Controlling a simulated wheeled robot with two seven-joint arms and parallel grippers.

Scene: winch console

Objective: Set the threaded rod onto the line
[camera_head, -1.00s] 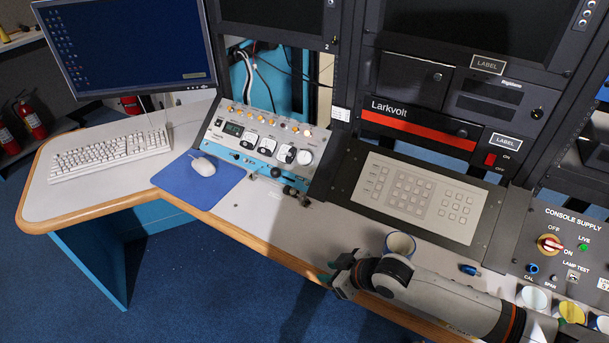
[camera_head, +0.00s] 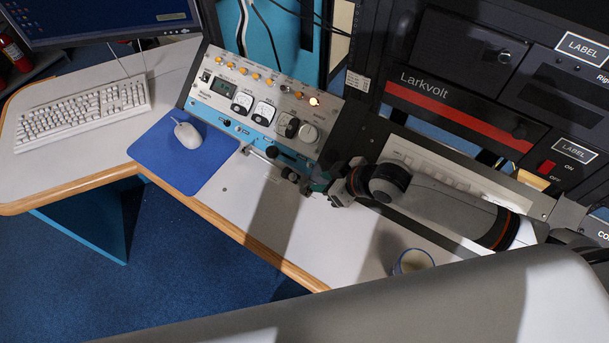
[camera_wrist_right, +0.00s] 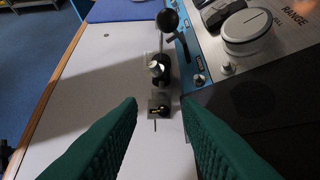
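My right gripper (camera_head: 322,187) is at the lower right corner of the sloped meter panel (camera_head: 262,105). In the right wrist view its two green fingers (camera_wrist_right: 160,128) are wide apart with nothing held. Between and beyond them is a small metal fitting on the desk: a bright round stud (camera_wrist_right: 156,67), dark parts and a block (camera_wrist_right: 159,107) with a yellow mark. I cannot make out threads or a distinct line. A black ball knob (camera_wrist_right: 168,20) stands behind the fitting. My left gripper is not in view.
A mug (camera_head: 412,262) stands on the desk, right of the gripper. A blue mouse pad (camera_head: 205,172) with a mouse (camera_head: 187,135) lies left.

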